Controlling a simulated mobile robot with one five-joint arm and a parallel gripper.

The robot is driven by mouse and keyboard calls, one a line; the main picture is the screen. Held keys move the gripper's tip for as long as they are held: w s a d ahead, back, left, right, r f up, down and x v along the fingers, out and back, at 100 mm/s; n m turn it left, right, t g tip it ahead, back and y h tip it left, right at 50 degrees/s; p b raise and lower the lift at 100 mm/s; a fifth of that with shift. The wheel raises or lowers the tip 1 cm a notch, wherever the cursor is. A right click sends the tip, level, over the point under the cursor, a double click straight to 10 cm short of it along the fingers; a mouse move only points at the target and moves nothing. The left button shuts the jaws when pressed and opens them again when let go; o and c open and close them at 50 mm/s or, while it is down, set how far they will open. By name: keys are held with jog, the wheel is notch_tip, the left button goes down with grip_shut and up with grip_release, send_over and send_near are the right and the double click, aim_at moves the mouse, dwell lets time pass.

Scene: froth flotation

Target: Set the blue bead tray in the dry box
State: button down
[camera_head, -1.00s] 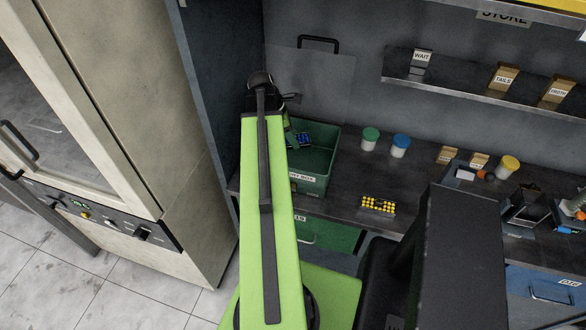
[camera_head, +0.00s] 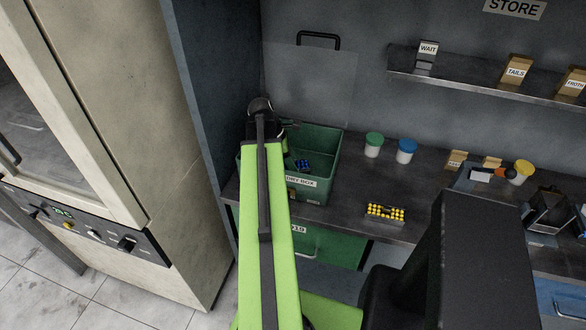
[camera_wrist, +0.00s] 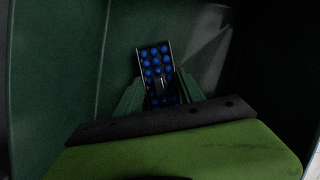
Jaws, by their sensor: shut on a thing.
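The blue bead tray (camera_head: 303,165) is a small dark tray with rows of blue beads. It shows inside the green dry box (camera_head: 318,193), which carries a DRY BOX label on its front. In the wrist view the tray (camera_wrist: 156,66) stands out between the fingers of my gripper (camera_wrist: 160,92), with green walls around it. My gripper is shut on the tray. My arm hides the left part of the box in the head view. I cannot tell whether the tray touches the box floor.
A clear panel with a black handle (camera_head: 318,38) stands behind the box. A green-lidded jar (camera_head: 374,146) and a blue-lidded jar (camera_head: 405,151) stand to its right. A tray of yellow beads (camera_head: 385,213) lies near the bench's front edge. A cabinet (camera_head: 95,100) rises at left.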

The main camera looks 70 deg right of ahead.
jog(key=shift+r, duration=0.1)
jog(key=c, duration=0.7)
grip_release()
jog(key=shift+r+p, duration=0.3)
jog(key=shift+p, duration=0.15)
jog(key=p+v, duration=1)
jog(key=v, duration=0.1)
jog(key=shift+w+r, duration=0.15)
jog(key=shift+w, duration=0.05)
